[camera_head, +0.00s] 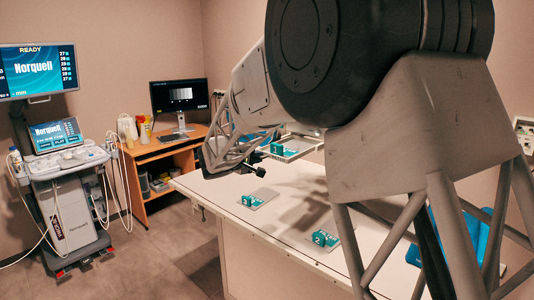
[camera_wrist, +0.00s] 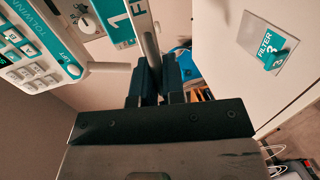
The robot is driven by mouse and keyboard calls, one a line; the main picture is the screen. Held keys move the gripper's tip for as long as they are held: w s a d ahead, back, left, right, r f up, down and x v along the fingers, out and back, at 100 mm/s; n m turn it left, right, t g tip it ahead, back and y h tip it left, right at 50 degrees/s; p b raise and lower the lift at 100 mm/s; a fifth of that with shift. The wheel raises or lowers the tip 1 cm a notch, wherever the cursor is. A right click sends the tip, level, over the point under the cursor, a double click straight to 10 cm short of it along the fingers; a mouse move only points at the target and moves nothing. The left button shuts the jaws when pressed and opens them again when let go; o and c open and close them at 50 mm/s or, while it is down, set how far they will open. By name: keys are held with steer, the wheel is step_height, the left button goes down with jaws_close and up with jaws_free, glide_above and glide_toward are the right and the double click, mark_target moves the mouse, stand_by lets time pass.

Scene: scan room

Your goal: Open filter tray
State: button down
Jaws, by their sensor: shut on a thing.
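My gripper (camera_wrist: 157,65) is shut on a grey bar, seen edge-on between its dark fingers in the wrist view. The bar seems to be the front edge or handle of the filter tray (camera_wrist: 150,42). In the head view the tray (camera_head: 305,153) shows as a pale, shallow frame beyond my arm, with a teal number 1 filter block (camera_head: 277,150) at it. The block's teal label also shows in the wrist view (camera_wrist: 118,18). My arm hides much of the tray and what it joins, so how far out it stands cannot be told.
On the white table (camera_head: 215,190) lie the filter 3 plate (camera_head: 262,197) and the filter 2 plate (camera_head: 345,245). A button panel (camera_wrist: 40,45) is close on the left in the wrist view. A desk with a monitor (camera_head: 180,96) and an ultrasound cart (camera_head: 70,190) stand left.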

steer(key=shift+f+v, duration=0.25)
steer(key=shift+v, duration=0.8)
steer(key=c, duration=1.2)
jaws_free()
steer(key=shift+c, duration=0.2)
steer(key=v, duration=0.7)
steer(key=shift+s+a, duration=0.25)
steer(key=shift+a, duration=0.05)
